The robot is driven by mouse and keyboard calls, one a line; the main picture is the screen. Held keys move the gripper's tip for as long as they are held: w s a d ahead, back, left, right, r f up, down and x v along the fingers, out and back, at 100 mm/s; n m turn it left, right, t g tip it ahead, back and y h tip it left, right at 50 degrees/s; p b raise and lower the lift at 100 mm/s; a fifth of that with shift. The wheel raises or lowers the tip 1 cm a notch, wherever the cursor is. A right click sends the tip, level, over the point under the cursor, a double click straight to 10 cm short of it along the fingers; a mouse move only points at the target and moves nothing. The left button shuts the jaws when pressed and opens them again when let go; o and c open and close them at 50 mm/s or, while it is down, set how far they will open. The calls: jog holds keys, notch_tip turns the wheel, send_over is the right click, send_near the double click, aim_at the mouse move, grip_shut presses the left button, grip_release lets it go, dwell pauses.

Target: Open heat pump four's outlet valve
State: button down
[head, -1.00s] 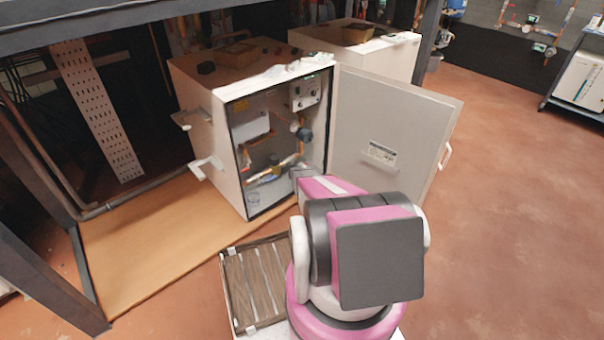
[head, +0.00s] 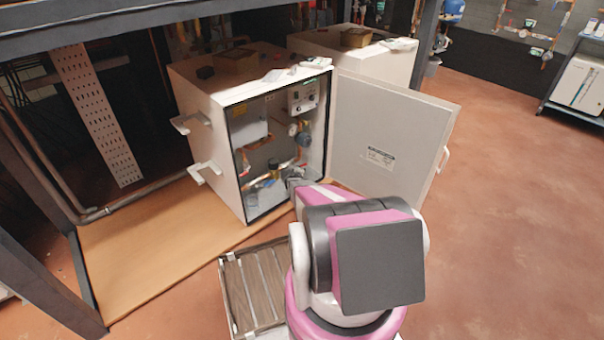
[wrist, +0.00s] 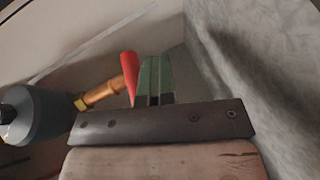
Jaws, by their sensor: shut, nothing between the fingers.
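The open white heat pump cabinet (head: 205,125) stands ahead of me, its door (head: 385,140) swung out to the right. Pipes and fittings show inside, but I cannot pick out the outlet valve in the head view, and no number is readable. In the wrist view, a red lever (wrist: 130,76) stands at the end of a copper pipe (wrist: 102,93). My gripper (wrist: 157,64) shows green fingers, shut and empty, just right of the red lever. Whether they touch it I cannot tell.
A dark grey cylinder (wrist: 38,116) sits at the left of the wrist view, and a pale grey surface (wrist: 270,70) is close on the right. A second cabinet (head: 355,60) stands behind. Floor (head: 520,200) is clear to the right.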

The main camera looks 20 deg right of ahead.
jog(key=shift+d+r, duration=0.15)
jog(key=shift+r, duration=0.35)
dwell(0.4)
jog(key=shift+s+a+r, duration=0.15)
jog(key=shift+s+a, duration=0.2)
jog(key=shift+s, duration=0.05)
jog(key=v, duration=0.9)
jog(key=shift+s+a, duration=0.25)
jog(key=shift+a, duration=0.1)
